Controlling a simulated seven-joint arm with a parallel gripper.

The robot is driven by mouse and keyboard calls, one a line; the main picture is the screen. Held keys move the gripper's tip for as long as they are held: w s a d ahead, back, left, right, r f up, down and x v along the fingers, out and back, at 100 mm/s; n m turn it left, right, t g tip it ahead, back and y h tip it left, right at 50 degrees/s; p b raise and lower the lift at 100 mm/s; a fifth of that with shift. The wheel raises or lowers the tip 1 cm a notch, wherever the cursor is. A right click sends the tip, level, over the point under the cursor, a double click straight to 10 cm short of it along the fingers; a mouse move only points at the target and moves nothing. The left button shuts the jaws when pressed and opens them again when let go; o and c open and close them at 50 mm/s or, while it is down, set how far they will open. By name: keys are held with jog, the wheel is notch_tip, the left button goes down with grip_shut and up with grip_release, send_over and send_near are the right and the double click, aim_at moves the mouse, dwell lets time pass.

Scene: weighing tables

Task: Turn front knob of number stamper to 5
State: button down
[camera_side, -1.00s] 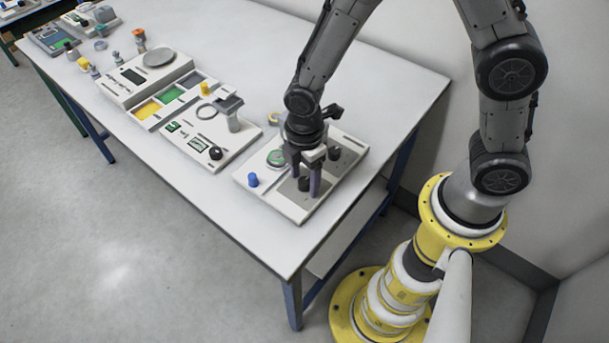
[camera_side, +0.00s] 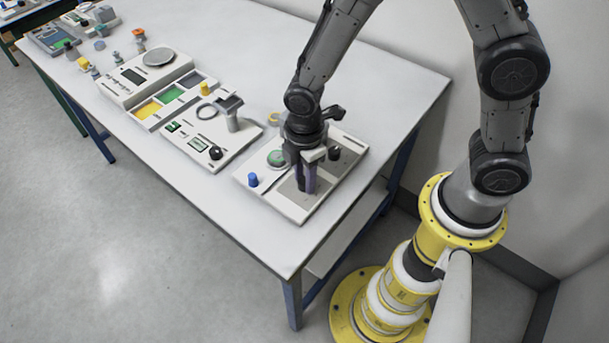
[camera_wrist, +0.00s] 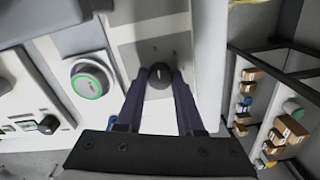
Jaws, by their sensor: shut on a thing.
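The number stamper (camera_side: 265,205) is a white panel near the table's front right corner, with two grey dial plates. Its front knob (camera_wrist: 159,76) is black and round with a light pointer mark, and it sits on the nearer plate (camera_side: 291,199). My gripper (camera_side: 306,187) points down over that plate. In the wrist view my gripper (camera_wrist: 160,76) has its two fingers shut on the knob, one on each side. The numbers around the knob are too small to read. In the side view the fingers hide the knob.
The other black knob (camera_side: 334,153) stands on the farther plate. A round green-ringed button (camera_side: 277,158) and a blue peg (camera_side: 253,180) are close by on the left. A white device with a ring and post (camera_side: 233,118) stands farther left. The table's right end is clear.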

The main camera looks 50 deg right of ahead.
jog(key=m, duration=0.3)
jog(key=shift+m, duration=0.4)
jog(key=m, duration=0.4)
jog(key=shift+m, duration=0.3)
jog(key=m, duration=0.4)
jog(key=shift+m, duration=0.3)
jog(key=shift+r+m, duration=0.1)
jog(key=shift+m, duration=2)
jog(key=c, duration=0.5)
grip_release()
jog(key=shift+c, duration=0.2)
